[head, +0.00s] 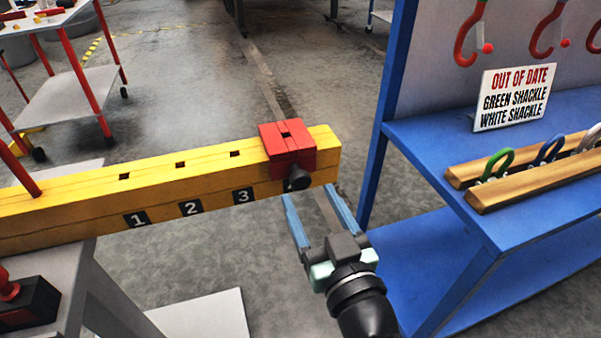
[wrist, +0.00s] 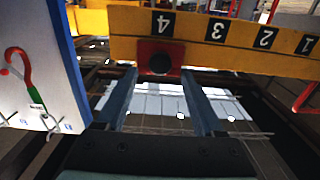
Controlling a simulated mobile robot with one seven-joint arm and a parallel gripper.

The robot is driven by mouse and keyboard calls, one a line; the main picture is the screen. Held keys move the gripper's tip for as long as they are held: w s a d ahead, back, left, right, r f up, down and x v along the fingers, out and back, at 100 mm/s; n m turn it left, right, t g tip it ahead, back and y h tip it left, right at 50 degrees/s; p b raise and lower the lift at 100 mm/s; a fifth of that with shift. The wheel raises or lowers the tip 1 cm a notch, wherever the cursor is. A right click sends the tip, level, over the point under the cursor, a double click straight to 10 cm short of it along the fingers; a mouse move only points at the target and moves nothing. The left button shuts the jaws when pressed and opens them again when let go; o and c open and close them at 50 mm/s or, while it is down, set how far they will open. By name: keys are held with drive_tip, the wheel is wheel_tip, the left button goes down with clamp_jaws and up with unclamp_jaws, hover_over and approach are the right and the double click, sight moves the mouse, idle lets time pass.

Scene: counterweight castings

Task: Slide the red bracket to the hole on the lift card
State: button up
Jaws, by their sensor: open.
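The red bracket (head: 287,150) sits around the right part of the yellow beam (head: 80,196), with a dark hole in its top and a black knob (head: 299,178) on its front. In the wrist view the bracket (wrist: 145,52) shows beside the number 4, and its knob (wrist: 160,64) lies between the fingers in the picture. My gripper (head: 310,194) is open and empty just short of the knob, seemingly not touching it. It also shows in the wrist view (wrist: 159,74). Open holes 1, 2 and 3 show on the beam left of the bracket. I see no lift card.
A blue rack (head: 455,130) stands close on the right, with shackles and an "OUT OF DATE" sign (head: 513,96) naming green and white shackles. A grey stand (head: 60,270) is under the beam's left part. A black box with a red button (head: 25,305) is at lower left.

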sight(302, 183)
drive_tip(key=x, duration=0.5)
drive_tip(key=shift+w+a, duration=0.1)
drive_tip(key=shift+w, duration=0.25)
clamp_jaws()
idle(1.1)
